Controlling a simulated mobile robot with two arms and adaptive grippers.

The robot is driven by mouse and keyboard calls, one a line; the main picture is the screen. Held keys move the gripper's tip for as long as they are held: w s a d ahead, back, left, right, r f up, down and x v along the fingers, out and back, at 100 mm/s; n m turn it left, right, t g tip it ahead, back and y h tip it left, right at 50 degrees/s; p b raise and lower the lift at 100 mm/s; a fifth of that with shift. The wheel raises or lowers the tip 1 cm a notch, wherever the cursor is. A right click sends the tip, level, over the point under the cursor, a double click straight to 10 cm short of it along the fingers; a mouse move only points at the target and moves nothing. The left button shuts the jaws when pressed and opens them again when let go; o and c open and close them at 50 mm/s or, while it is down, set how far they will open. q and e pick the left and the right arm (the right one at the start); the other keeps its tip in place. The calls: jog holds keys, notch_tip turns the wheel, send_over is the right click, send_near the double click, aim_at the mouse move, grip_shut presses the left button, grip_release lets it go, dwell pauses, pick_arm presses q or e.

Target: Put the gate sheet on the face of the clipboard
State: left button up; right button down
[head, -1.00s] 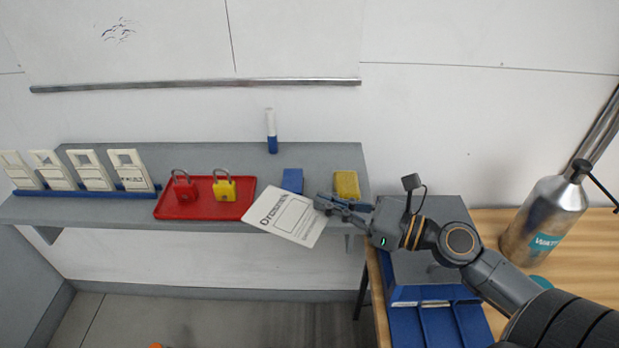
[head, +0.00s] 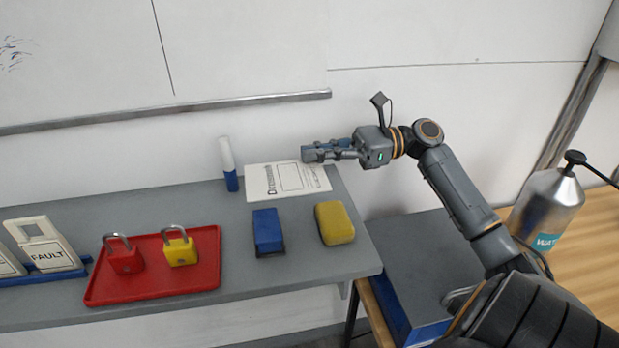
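The gate sheet (head: 287,183), a white page with a printed heading and an empty box, is in the head view over the back of the grey shelf. My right gripper (head: 310,152) is shut on its upper right edge. The sheet covers part of the shelf's back edge and the wall; I cannot tell whether it touches them. No clipboard can be made out in this view. My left gripper is not in view.
The shelf (head: 290,276) holds a marker (head: 230,180), a blue eraser (head: 267,230), a yellow sponge (head: 335,223) and a red tray (head: 150,290) with red (head: 123,261) and yellow (head: 180,252) padlocks. A FAULT tag (head: 48,256) stands left. A metal bottle (head: 545,205) stands right.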

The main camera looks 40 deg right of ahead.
jog(key=w+f, duration=0.1)
jog(key=d+f, duration=0.1)
jog(key=w+f, duration=0.1)
jog(key=shift+w+d+f, duration=0.2)
jog(key=shift+w+d, duration=0.15)
jog(key=shift+d, duration=0.05)
jog(key=shift+w+d+f, duration=0.25)
jog(key=shift+w+f, duration=0.1)
jog(key=shift+f, duration=0.2)
jog(key=shift+w+d+f, duration=0.25)
jog(key=shift+w+f, duration=0.05)
jog(key=shift+f, duration=0.2)
jog(key=shift+w+d+f, duration=0.1)
jog(key=shift+w+f, duration=0.1)
jog(key=shift+f, duration=0.1)
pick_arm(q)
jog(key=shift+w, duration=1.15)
pick_arm(e)
jog(key=shift+f, duration=1.55)
jog(key=shift+f, duration=0.1)
jog(key=c, duration=1.5)
grip_release()
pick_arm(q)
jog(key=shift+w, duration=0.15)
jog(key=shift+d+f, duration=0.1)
